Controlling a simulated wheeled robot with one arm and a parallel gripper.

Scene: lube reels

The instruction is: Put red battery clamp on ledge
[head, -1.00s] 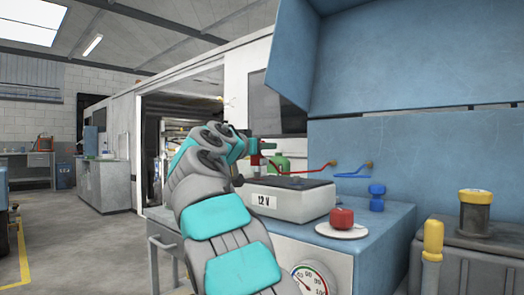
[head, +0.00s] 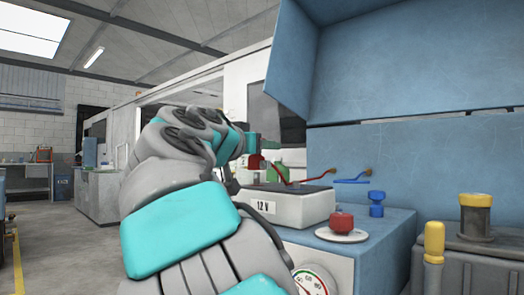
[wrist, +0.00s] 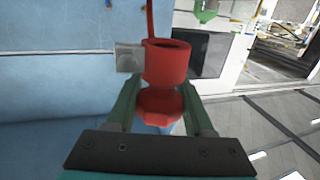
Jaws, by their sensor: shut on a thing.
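My gripper (head: 253,150) is shut on the red battery clamp (head: 256,162), held above and behind the white 12 V box. In the wrist view the clamp (wrist: 166,63) sits upright between the two green fingers (wrist: 160,104), its hollow round top towards the camera. The blue ledge (head: 385,228) is a flat top at the wall, to the right of my gripper. My arm hides part of the area left of the box.
The white 12 V box (head: 300,207), a blue clamp (head: 376,203) and a red knob (head: 341,221) on a white dish stand on the blue top. A dark battery (head: 480,250) with yellow caps is at the right. A blue panel (head: 400,60) overhangs above.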

